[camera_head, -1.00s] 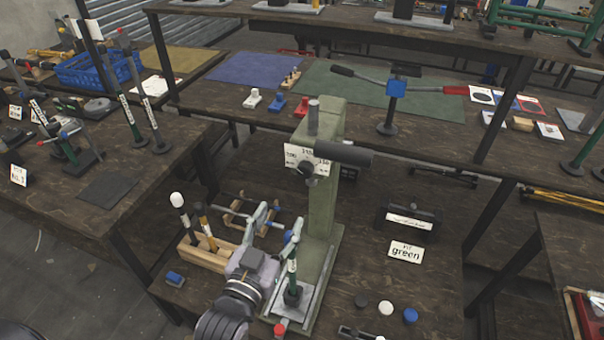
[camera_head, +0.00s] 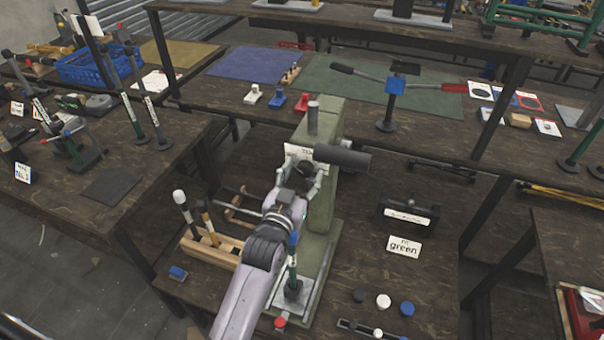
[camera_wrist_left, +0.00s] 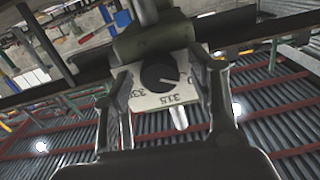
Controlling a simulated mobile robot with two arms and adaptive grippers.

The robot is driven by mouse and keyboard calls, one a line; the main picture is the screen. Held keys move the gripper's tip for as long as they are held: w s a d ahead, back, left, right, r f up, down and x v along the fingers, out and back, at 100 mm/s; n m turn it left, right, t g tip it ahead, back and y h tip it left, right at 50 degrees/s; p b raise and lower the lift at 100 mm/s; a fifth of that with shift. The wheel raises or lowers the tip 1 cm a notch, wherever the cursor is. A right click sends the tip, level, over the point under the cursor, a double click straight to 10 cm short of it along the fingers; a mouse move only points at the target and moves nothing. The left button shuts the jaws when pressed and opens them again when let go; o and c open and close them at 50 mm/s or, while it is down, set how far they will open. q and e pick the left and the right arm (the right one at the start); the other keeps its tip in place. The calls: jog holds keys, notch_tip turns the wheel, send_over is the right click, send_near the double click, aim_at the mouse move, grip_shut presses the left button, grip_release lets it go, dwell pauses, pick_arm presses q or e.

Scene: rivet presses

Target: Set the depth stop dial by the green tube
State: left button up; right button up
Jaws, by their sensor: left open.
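The depth stop dial is a black knob (camera_head: 307,169) on a white numbered plate (camera_head: 294,151), on the front of the green press (camera_head: 324,205). In the left wrist view the knob (camera_wrist_left: 160,78) shows a white pointer line toward the right; the plate (camera_wrist_left: 150,103) reads 315, its other numbers partly hidden. My left gripper (camera_head: 299,174) is open, its fingers on either side of the dial; contact with the knob is not clear. My right gripper is not in view.
A card reading "green" (camera_head: 404,246) lies right of the press. A wooden rack (camera_head: 212,245) with upright handles stands left. A dark cylinder (camera_head: 343,159) juts from the press beside the dial. Black, white and blue caps (camera_head: 383,301) lie front right.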

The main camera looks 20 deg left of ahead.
pick_arm(q)
jog(key=shift+c, duration=0.4)
jog(key=c, duration=1.1)
